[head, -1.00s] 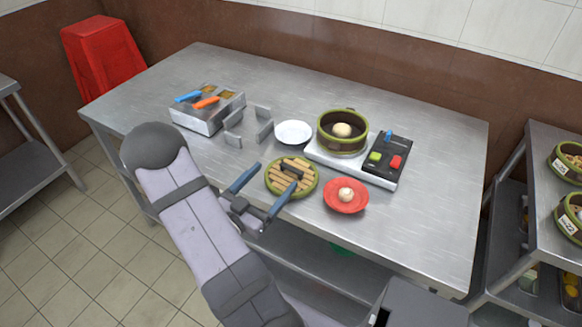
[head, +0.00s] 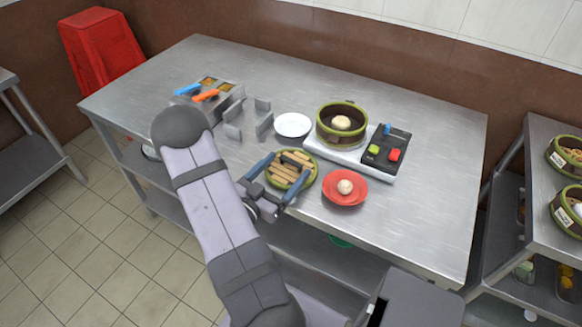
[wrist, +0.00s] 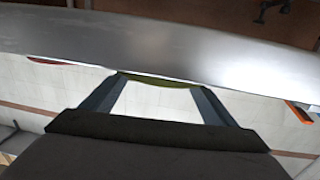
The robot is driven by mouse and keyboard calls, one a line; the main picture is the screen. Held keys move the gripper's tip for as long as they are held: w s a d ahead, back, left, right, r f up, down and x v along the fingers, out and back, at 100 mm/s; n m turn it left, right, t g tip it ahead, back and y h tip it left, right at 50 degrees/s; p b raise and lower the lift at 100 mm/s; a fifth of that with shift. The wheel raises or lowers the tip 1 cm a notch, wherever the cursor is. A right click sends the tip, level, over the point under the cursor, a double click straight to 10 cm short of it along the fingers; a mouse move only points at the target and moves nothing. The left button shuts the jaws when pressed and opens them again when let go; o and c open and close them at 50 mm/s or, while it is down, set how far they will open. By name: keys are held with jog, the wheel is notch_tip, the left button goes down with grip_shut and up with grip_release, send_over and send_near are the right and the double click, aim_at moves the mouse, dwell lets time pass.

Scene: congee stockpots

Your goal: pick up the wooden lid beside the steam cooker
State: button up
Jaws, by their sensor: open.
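The round wooden lid (head: 299,182) lies on the steel table, with pale slats, a green rim and a dark handle. The steam cooker (head: 342,142) is behind and to the right of it, a green-rimmed round pot holding a pale bun. My gripper (head: 291,164) is open, its two blue fingers spread on either side of the lid's middle in the head view. Whether they touch the lid cannot be told. In the wrist view a thin strip of the lid's green rim (wrist: 165,83) shows between the fingers.
A red plate (head: 330,194) with a bun sits close to the right of the lid. A white plate (head: 292,125) and grey metal brackets (head: 264,124) stand behind it. A control panel with coloured buttons (head: 386,148) is beside the cooker. The table's right part is clear.

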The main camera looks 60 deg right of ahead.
aim_at(289, 163)
jog(key=shift+s+d, duration=0.1)
jog(key=shift+d, duration=1.55)
jog(key=shift+c, duration=0.3)
jog(key=c, duration=1.1)
jog(key=shift+r, duration=0.1)
jog(key=shift+r+p, duration=0.65)
jog(key=shift+r, duration=4.25)
